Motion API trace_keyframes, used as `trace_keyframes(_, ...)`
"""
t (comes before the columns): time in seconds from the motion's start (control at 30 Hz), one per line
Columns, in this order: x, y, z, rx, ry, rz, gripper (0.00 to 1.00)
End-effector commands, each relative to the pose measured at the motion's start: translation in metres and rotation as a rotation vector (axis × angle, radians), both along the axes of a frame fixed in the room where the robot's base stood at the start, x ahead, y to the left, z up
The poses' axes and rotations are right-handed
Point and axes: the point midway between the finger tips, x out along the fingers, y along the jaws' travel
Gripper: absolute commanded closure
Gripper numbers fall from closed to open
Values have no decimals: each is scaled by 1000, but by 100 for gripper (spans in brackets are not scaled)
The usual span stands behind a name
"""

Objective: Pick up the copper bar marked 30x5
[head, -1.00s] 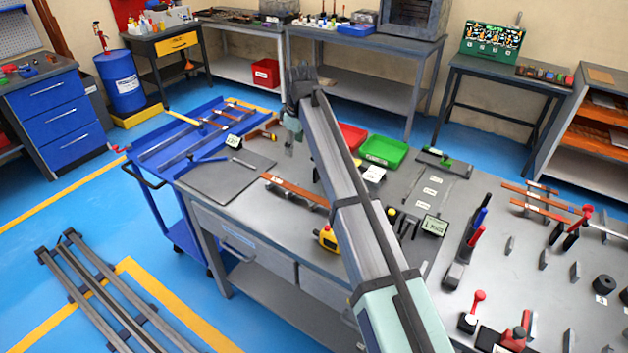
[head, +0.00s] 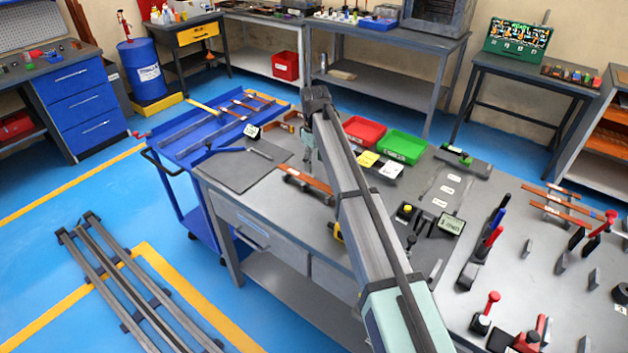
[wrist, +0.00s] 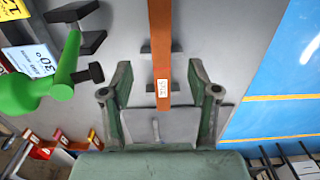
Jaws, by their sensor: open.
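A flat copper bar (head: 305,181) rests on dark supports on the grey workbench. In the wrist view the copper bar (wrist: 161,45) runs down from the top edge between my fingers, with a small white label near its lower end; the label's marking is too small to read surely. My gripper (wrist: 159,80) is open, one finger on each side of the bar, and nothing is held. In the head view my gripper (head: 308,150) is just above and behind the bar; the arm hides part of the bench beside it.
A blue cart (head: 185,150) with bars stands left of the bench. Red (head: 364,131) and green (head: 402,146) bins lie behind the arm. More copper bars (head: 560,205) lie at right. A green and black object (wrist: 62,75) is close left in the wrist view.

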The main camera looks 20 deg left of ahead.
Motion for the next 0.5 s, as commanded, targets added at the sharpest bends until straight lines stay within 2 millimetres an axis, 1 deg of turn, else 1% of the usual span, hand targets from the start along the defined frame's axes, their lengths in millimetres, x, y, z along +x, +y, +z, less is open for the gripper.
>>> trace_keyframes(0.1, 0, 0, -12, 0, 0, 0, 40)
trace_keyframes(0.37, 0, 0, -23, 0, 0, 0, 40)
trace_keyframes(0.5, -1, 1, -35, -1, 1, 1, 40)
